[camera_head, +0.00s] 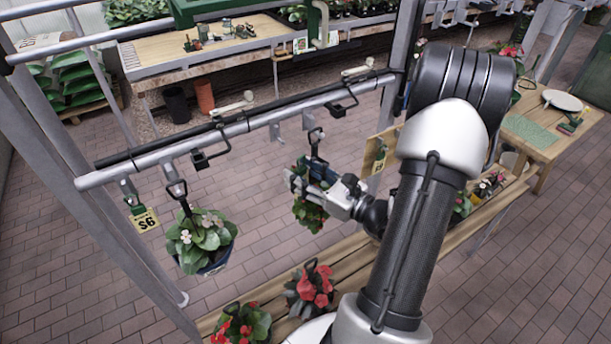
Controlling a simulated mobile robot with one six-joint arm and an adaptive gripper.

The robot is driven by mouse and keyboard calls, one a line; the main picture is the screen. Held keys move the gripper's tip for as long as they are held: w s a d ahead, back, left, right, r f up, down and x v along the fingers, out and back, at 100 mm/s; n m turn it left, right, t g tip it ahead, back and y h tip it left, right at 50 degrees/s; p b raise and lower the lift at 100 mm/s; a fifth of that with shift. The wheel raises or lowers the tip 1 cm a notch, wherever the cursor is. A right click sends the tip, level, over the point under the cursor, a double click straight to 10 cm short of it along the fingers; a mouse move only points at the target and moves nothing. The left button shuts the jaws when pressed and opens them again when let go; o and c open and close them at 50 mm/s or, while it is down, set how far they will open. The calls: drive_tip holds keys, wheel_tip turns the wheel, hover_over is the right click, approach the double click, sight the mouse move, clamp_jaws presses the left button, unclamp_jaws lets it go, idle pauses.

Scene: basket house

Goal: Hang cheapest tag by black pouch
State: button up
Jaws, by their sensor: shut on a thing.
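My gripper (312,190) is at mid-picture, below the hanging rail (240,126). It overlaps a hanging plant (311,217) with green leaves and small red flowers and appears shut on it. The exact grip point and the plant's pouch are hidden. A white-flowered plant (200,236) hangs further left in a dark pouch (216,264) that looks navy or black. A yellow tag (146,221) hangs left of it and seems to read $6.
Hooks (203,158) and empty hangers line the rail. Potted red flowers (311,287) stand on a slatted wooden bench (270,297) below. A wooden worktable (150,70) stands behind, and a smaller table (545,145) at the right. Brick floor (90,285) lies open at left.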

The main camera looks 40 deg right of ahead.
drive_tip(key=w+d, duration=0.1)
drive_tip(key=w, duration=0.5)
drive_tip(key=shift+d, duration=0.2)
drive_tip(key=shift+w+f, duration=0.1)
drive_tip(key=shift+w, duration=0.15)
idle(0.9)
drive_tip(key=shift+w+d, duration=0.15)
drive_tip(key=shift+w, duration=0.45)
drive_tip(key=shift+w+d, duration=0.15)
drive_tip(key=shift+w, duration=0.4)
drive_tip(key=shift+w+d, duration=0.15)
drive_tip(key=shift+w, duration=0.3)
drive_tip(key=shift+w+f+b, duration=0.1)
drive_tip(key=shift+f+b, duration=0.1)
drive_tip(key=shift+b, duration=0.3)
drive_tip(key=shift+f+b, duration=0.3)
